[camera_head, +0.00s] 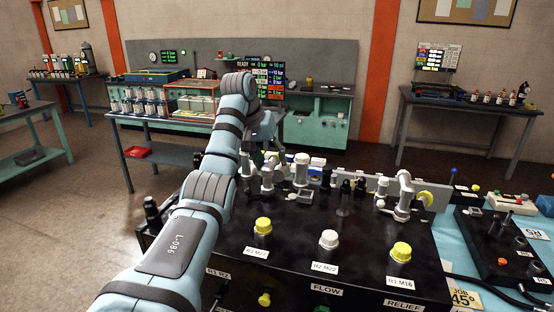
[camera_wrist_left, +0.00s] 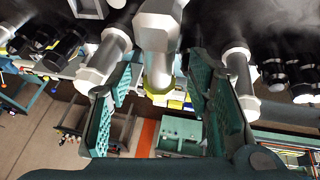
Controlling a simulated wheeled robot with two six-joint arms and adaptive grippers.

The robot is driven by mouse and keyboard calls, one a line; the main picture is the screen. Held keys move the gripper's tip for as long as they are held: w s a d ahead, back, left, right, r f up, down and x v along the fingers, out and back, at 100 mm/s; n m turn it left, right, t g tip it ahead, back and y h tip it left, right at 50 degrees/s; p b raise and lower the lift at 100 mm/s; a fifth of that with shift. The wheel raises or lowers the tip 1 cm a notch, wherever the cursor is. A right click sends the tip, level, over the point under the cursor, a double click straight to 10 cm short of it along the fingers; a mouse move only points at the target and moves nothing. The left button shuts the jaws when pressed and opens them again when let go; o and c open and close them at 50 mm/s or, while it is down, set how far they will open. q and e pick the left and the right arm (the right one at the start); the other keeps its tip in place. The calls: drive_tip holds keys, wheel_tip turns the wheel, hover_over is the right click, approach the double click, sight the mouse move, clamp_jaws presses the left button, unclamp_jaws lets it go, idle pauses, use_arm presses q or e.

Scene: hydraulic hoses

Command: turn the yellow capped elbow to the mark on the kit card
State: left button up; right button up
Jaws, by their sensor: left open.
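My left gripper (camera_head: 262,140) reaches over the back of the black manifold block (camera_head: 210,243). In the wrist view my left gripper (camera_wrist_left: 160,88) is open, with its green ribbed fingers on either side of a grey elbow (camera_wrist_left: 158,35) that has a yellow cap (camera_wrist_left: 158,82). Gaps seem to show beside the elbow; contact is hard to tell. In the head view my arm and gripper hide most of this spot. Another grey elbow (camera_head: 404,192) with a yellow cap (camera_head: 425,198) stands at the block's right. The kit card (camera_head: 464,298) reads "JOB 45°". My right gripper is out of view.
Grey fittings stand close on both sides of the fingers: one at left (camera_wrist_left: 104,58), one at right (camera_wrist_left: 240,75). Yellow and white knobs line the block's front. A control box (camera_head: 500,250) and cables lie to the right. Benches stand behind, with open floor at left.

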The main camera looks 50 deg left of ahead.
use_arm(q)
drive_tip(key=shift+w+d+f, duration=0.1)
drive_tip(key=shift+w+f, duration=0.15)
drive_tip(key=shift+w, duration=0.25)
drive_tip(key=shift+s+r, duration=0.1)
drive_tip(key=shift+s, duration=0.3)
drive_tip(key=c, duration=0.7)
clamp_jaws()
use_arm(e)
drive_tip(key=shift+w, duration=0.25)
